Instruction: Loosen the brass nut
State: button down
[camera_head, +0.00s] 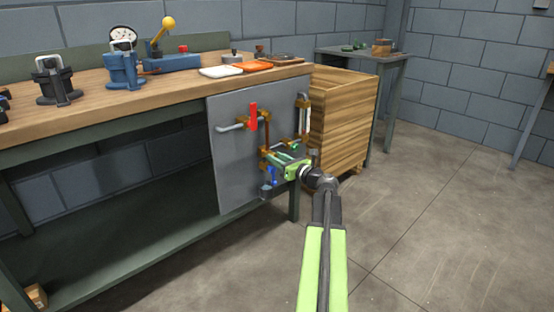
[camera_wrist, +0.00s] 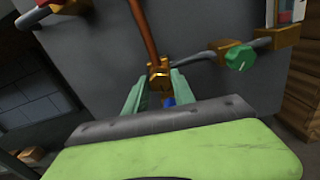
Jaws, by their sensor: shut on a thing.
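A grey upright panel (camera_head: 228,165) carries copper and grey pipes with brass fittings. In the wrist view, the brass nut (camera_wrist: 158,73) sits at the lower end of a copper pipe (camera_wrist: 143,30). My gripper (camera_wrist: 158,86) has its two green fingers on either side of this nut and is shut on it. The fingers hide the nut's sides. In the head view my gripper (camera_head: 277,160) is at the low part of the panel, and the nut there is mostly hidden.
A red handle (camera_head: 253,116) is above my gripper on the panel. A green knob (camera_wrist: 239,57) is close on the right. A wooden crate (camera_head: 345,115) stands right of the panel. The workbench (camera_head: 100,98) holds tools. Floor on the right is clear.

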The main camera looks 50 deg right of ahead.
jog(key=shift+d, duration=0.1)
jog(key=shift+f+n, duration=0.2)
jog(key=shift+n, duration=16.5)
jog(key=c, duration=1.1)
grip_release()
jog(key=shift+o, duration=0.2)
